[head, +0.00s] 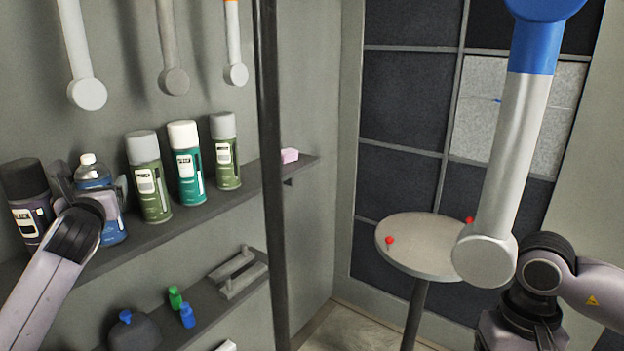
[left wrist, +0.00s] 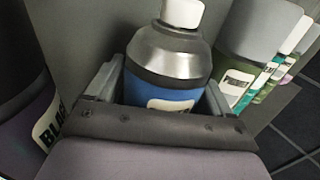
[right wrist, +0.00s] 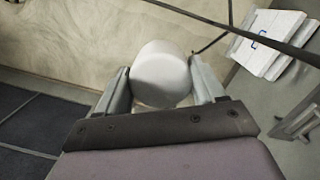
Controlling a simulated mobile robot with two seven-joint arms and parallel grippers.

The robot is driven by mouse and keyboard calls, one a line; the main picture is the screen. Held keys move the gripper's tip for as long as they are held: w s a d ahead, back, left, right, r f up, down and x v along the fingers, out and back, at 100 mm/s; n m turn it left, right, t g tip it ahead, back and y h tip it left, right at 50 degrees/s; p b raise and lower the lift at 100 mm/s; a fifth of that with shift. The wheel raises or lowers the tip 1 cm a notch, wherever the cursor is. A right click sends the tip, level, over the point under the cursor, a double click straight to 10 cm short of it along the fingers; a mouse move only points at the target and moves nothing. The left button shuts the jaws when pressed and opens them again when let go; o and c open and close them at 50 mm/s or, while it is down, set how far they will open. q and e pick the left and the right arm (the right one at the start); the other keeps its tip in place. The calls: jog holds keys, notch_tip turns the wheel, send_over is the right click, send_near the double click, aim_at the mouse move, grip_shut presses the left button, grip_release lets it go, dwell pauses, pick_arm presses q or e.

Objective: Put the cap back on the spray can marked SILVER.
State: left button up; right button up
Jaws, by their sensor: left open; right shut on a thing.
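A blue spray can (head: 112,228) with a grey shoulder and a bare white nozzle stands upright, uncapped, on the upper shelf. It also shows in the left wrist view (left wrist: 170,88); its label is too hidden to read. My left gripper (head: 92,188) is open, with a finger on each side of this can. In the right wrist view, my right gripper (right wrist: 162,85) is shut on a pale grey-white cap (right wrist: 160,70). The cap is not visible in the head view, where the right gripper is low at the right, partly cut off by the frame.
A capped purple can marked BLACK (head: 27,205) stands left of the blue can. Capped green (head: 152,195), teal (head: 188,175) and green (head: 226,160) cans stand to its right. A dark vertical post (head: 270,180) crosses the shelf front. A round table (head: 425,245) stands at the right.

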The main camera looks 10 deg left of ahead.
aim_at(86, 159)
pick_arm(q)
jog(key=shift+w+a, duration=0.1)
jog(key=shift+w, duration=0.1)
jog(key=c, duration=1.1)
jog(key=shift+r, duration=0.1)
jog(key=shift+s+r, duration=0.1)
jog(key=shift+r, duration=0.25)
pick_arm(e)
jog(key=shift+f, duration=0.1)
pick_arm(q)
notch_tip(86, 159, up, 6)
jog(key=shift+r, duration=0.1)
jog(key=s+d+b, duration=0.1)
jog(key=s+d, duration=0.3)
jog(key=d, duration=0.5)
jog(key=s+d+b, duration=0.1)
jog(key=s+d, duration=0.4)
jog(key=d, duration=0.3)
jog(key=shift+d, duration=0.4)
pick_arm(e)
jog(key=shift+f, duration=0.85)
